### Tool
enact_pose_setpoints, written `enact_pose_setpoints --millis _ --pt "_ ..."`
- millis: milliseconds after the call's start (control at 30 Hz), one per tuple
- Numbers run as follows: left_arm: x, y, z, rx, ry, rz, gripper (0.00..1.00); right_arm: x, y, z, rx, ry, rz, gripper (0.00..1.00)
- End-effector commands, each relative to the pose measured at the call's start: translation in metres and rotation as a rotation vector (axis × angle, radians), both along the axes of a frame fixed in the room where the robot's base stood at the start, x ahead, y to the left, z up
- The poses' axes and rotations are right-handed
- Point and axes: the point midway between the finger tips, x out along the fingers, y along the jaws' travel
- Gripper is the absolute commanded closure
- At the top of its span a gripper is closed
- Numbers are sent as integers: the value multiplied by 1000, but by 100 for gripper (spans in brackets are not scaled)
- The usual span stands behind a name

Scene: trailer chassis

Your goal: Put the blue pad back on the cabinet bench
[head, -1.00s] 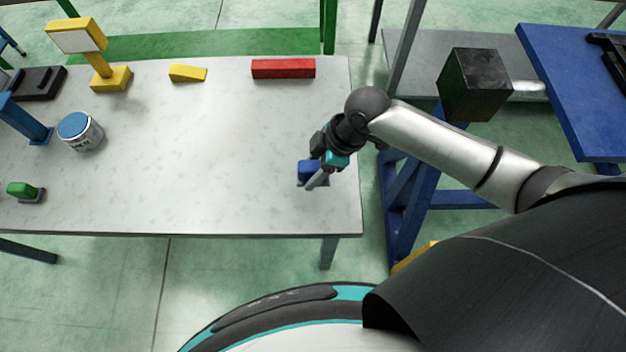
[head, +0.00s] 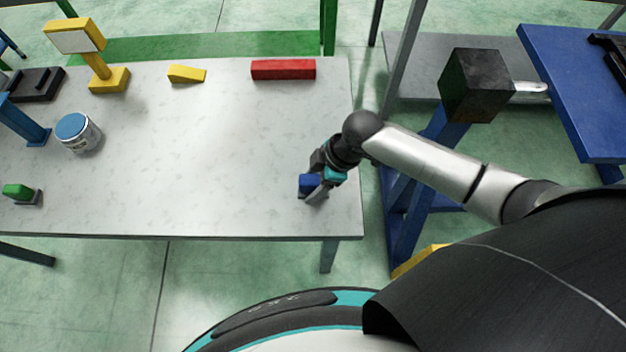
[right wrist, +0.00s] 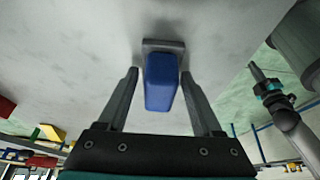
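The blue pad (head: 308,182), a blue block on a grey base, is at the near right corner of the pale cabinet bench (head: 210,190). It also shows in the right wrist view (right wrist: 160,82), its grey base towards the bench surface; whether the base touches the surface is hard to tell. My right gripper (head: 318,190) is around the pad from above. In the right wrist view its fingers (right wrist: 160,76) are on both sides of the pad, open, with gaps visible. My left gripper is not in the head view; a dark, teal-ringed gripper (right wrist: 265,84) at the right of the wrist view appears to be it, too small to read.
A red block (head: 283,69), a yellow wedge (head: 187,73), a yellow stand (head: 108,79), a paint can (head: 78,132) and a green pad (head: 18,190) stand on the bench. A blue table (head: 580,90) is at right. The bench middle is clear.

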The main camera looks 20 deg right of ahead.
Motion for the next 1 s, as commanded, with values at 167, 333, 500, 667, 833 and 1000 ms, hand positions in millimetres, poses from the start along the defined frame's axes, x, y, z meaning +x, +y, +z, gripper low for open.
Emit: enact_pose_setpoints --millis 167,333,500,667,833,1000 --pt "0 0 0 0 1 0 100 0 0 0 0 0 0 14" --pt "-1 0 0 0 1 0 100 0 0 0 0 0 0 14" --pt "-1 0 3 0 2 0 100 0 -2 7 0 -1 0 14" --pt "-1 1 8 0 2 0 100 -2 -11 29 -2 -3 0 14" --pt "-1 0 14 0 2 0 100 -6 -24 62 -3 -2 1 14" --pt "-1 0 19 1 3 0 100 -10 -35 92 -1 -1 1 14"
